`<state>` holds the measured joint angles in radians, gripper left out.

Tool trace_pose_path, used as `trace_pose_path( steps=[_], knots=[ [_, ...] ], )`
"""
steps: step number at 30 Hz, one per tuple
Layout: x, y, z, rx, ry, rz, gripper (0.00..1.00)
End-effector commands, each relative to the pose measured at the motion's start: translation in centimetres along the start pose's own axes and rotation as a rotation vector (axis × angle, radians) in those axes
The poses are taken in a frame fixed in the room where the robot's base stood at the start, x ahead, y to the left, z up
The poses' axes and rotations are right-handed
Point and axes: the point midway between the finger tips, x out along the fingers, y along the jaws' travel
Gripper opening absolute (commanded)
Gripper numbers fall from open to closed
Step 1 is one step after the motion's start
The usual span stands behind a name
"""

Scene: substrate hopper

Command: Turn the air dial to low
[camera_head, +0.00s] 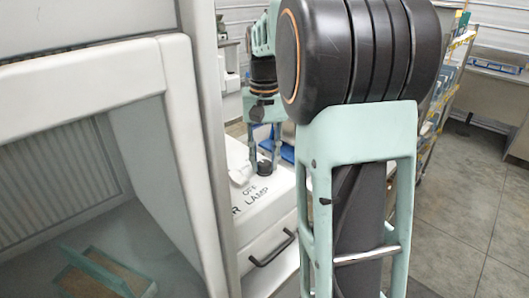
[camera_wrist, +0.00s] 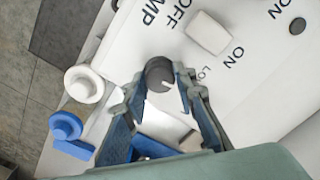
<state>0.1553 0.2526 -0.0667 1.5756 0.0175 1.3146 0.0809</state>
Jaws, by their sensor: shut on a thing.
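The air dial (camera_wrist: 159,72) is a small round black knob on a white panel (camera_wrist: 255,95), with a pale pointer mark on its lower right side in the wrist view. A partly hidden label starting with "LO" is printed to its right. My gripper (camera_wrist: 163,78) has its two fingers on either side of the dial and is shut on it. The finger on the right covers part of the lettering. In the head view the black dial (camera_head: 265,168) shows below my fingers, on top of the white housing. I cannot tell which label the pointer meets.
A white rocker switch (camera_wrist: 209,32) sits near the dial, by "OFF" and "ON". Another black knob (camera_wrist: 298,26) is farther right. A white round fitting (camera_wrist: 84,85) and a blue one (camera_wrist: 65,126) stand at the panel's left edge. A glass-fronted cabinet (camera_head: 100,60) stands left.

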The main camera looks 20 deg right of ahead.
Motion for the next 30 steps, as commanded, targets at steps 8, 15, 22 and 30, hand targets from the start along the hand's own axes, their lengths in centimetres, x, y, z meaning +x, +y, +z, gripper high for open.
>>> trace_pose_path(
  steps=[8, 15, 22, 30],
  knots=[
    [-0.28, 0.0, -0.02, -0.263, 0.001, 0.0, 0.01],
    [-0.24, 0.06, -0.03, -0.488, 0.001, 0.001, 0.01],
    [-0.2, 0.02, -0.04, -0.679, 0.001, 0.001, 0.01],
    [-0.11, 0.02, -0.05, -0.83, 0.002, 0.001, 0.01]
  ],
)
